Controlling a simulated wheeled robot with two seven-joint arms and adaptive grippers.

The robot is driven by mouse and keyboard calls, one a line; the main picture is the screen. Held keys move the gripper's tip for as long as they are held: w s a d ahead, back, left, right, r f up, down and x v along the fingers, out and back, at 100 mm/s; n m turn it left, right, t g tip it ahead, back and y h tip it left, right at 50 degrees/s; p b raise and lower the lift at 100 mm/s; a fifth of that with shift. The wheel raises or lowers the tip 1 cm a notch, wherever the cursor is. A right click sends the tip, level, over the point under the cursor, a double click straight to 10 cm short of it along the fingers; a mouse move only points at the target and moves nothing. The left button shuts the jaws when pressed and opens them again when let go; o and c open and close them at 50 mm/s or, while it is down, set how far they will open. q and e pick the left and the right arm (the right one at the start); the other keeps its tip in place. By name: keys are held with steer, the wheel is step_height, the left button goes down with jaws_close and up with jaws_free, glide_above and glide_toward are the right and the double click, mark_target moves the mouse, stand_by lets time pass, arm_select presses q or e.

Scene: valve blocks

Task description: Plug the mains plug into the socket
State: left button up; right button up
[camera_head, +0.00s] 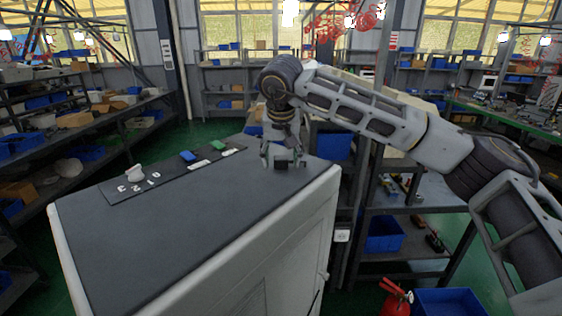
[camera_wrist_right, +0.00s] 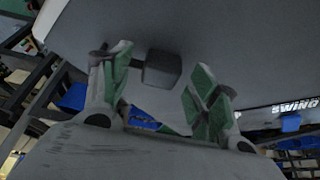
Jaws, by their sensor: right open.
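A small dark block (camera_head: 282,164), which looks like the mains plug, lies near the far right corner of the grey cabinet top (camera_head: 190,225). It also shows as a dark grey block with a thin stem or cord to its left in the right wrist view (camera_wrist_right: 161,69). My right gripper (camera_head: 283,158) is open above it, pointing down. Its green-padded fingers (camera_wrist_right: 163,78) stand on either side of the block, with gaps visible. A small white box (camera_head: 342,236) on the shelf frame right of the cabinet may be the socket; its face is too small to read. My left gripper is out of view.
A dark panel strip (camera_head: 115,193) on the cabinet top carries a white knob (camera_head: 135,173), a blue block (camera_head: 188,156) and a green block (camera_head: 218,145). The near cabinet top is clear. Right stand shelves with blue bins (camera_head: 384,234) and a red extinguisher (camera_head: 396,299).

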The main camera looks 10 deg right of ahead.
mark_target(281, 158)
stand_by(0.3)
steer(key=c, duration=1)
steer(key=shift+r, duration=0.2)
steer(key=shift+c, duration=0.2)
step_height(281, 158, up, 10)
steer(key=b, duration=0.1)
steer(key=shift+f, duration=0.15)
steer(key=shift+f, duration=0.1)
